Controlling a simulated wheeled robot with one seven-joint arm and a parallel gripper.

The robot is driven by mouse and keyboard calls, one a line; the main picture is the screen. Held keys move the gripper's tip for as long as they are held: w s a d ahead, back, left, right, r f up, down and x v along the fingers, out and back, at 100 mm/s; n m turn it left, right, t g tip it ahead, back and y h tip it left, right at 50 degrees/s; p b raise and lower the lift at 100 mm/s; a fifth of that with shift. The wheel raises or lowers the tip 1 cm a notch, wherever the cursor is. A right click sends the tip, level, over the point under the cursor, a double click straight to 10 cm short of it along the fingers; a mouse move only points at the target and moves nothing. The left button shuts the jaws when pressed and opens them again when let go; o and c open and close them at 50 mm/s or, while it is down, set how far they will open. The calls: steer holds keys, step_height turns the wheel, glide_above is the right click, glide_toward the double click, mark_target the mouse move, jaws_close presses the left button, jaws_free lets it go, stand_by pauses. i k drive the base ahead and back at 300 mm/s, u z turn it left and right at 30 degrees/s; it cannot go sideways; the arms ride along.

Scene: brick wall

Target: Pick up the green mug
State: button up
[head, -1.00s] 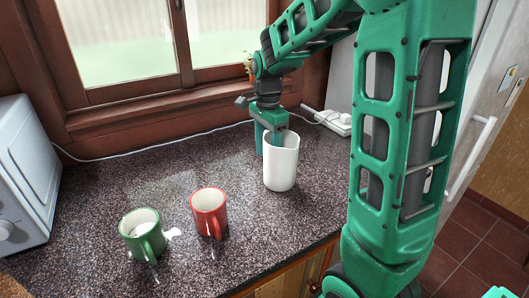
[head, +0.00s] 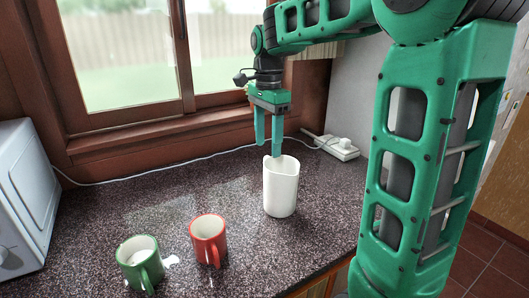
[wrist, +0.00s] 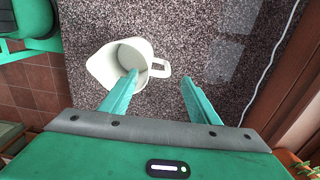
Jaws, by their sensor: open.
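The green mug (head: 139,262) stands upright on the dark speckled counter at the lower left of the head view, with its handle toward the camera. My gripper (head: 267,150) is open and empty, pointing down above a white pitcher (head: 280,192), well to the right of and behind the green mug. In the wrist view one finger of my gripper (wrist: 165,85) overlaps the mouth of the white pitcher (wrist: 103,68). The other finger is over bare counter. The green mug is not in the wrist view.
A red mug (head: 208,240) stands between the green mug and the pitcher. A white appliance (head: 25,195) is at the left edge. A power strip (head: 338,147) with a white cable lies by the window. The counter (head: 150,195) behind the mugs is clear.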

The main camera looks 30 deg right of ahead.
mark_target(144, 274)
steer(key=k, duration=1)
